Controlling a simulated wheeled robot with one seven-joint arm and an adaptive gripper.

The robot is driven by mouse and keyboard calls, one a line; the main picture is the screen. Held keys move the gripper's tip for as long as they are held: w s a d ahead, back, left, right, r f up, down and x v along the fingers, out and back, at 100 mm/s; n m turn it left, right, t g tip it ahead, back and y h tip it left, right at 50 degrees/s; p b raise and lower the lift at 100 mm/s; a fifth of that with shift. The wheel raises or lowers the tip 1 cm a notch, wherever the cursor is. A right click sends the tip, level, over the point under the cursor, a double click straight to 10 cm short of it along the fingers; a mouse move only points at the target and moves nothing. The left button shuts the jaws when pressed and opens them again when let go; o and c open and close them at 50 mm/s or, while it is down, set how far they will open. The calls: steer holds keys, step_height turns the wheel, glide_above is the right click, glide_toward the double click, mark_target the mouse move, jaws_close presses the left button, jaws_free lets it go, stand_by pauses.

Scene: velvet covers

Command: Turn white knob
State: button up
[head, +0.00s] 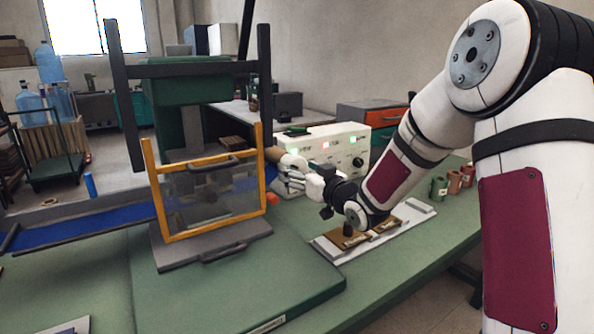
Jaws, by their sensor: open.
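My gripper (286,172) reaches in from the right, its white fingers pointing left, open. It is in front of the left part of a white control box (342,133), which has red and green lights and a dark round knob (358,162) on its front. I cannot make out a white knob; the fingers and wrist cover part of the box front. A brown cylindrical piece (272,154) shows close to the fingertips; I cannot tell whether they touch.
A yellow-framed clear guard (208,235) on a dark-framed machine stands just left of my gripper. Below the wrist lies a pale plate (413,214) with brown blocks. Several small cups (454,181) stand to the right.

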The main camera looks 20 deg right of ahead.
steer(key=shift+w+a, duration=0.2)
steer(key=shift+w, duration=0.4)
steer(key=c, duration=1.2)
steer(key=shift+o, duration=0.2)
steer(key=shift+n+b, duration=0.3)
steer(key=shift+b, duration=0.15)
steer(key=n+b, duration=0.5)
steer(key=b, duration=0.2)
steer(key=shift+f+n, duration=0.15)
steer(key=shift+n, duration=0.15)
steer(key=n+b, duration=0.3)
steer(key=b, duration=0.1)
steer(key=shift+d+n+b, duration=0.1)
steer(key=shift+n+b, duration=1.1)
steer(key=shift+b, duration=0.1)
steer(key=shift+r, duration=0.25)
